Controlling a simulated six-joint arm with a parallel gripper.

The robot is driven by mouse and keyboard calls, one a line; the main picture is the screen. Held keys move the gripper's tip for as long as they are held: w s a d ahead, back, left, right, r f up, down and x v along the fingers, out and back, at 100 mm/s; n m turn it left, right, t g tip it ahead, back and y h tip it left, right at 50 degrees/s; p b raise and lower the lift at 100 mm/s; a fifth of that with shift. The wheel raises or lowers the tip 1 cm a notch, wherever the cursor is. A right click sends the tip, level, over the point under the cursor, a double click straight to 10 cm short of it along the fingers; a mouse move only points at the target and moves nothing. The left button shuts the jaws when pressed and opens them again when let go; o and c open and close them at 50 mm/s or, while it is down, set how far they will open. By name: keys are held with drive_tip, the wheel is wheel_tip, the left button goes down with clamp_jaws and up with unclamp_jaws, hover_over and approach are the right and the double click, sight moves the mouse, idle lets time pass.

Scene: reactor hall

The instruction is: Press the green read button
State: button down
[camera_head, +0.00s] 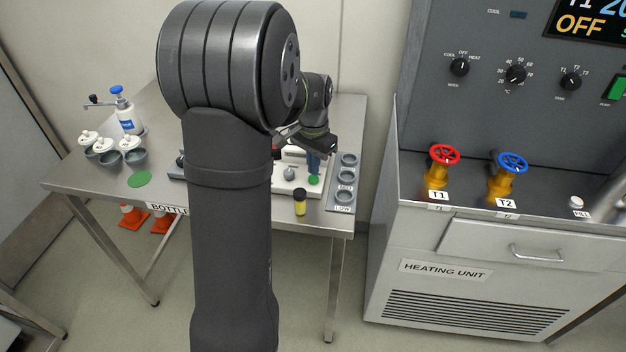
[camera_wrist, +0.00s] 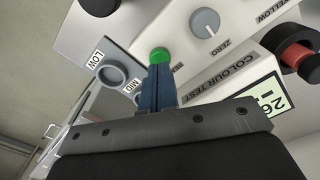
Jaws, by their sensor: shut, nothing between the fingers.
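The green read button (camera_head: 314,180) sits on the front of the white colour tester (camera_head: 291,189) on the steel table. In the wrist view the button (camera_wrist: 159,56) shows just beyond the tips of my blue fingers. My gripper (camera_head: 314,170) is shut and empty, pointing down over the button. It also shows in the wrist view (camera_wrist: 160,68), its fingers together and lined up with the button. The tips hide the button's near edge. I cannot tell whether they touch it.
A grey zero knob (camera_wrist: 205,22) and a display (camera_wrist: 262,100) are beside the button. A rack with several round holders (camera_head: 346,178) stands right of the tester, and a yellow vial (camera_head: 300,202) stands in front. The heating unit (camera_head: 470,270) is further right.

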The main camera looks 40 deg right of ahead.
sight(313, 178)
drive_tip(key=shift+f, duration=0.2)
idle(0.5)
drive_tip(key=shift+f, duration=0.9)
drive_tip(key=shift+r, duration=1.1)
drive_tip(key=shift+r, duration=0.1)
drive_tip(key=shift+r, duration=2.45)
drive_tip(key=shift+f, duration=0.1)
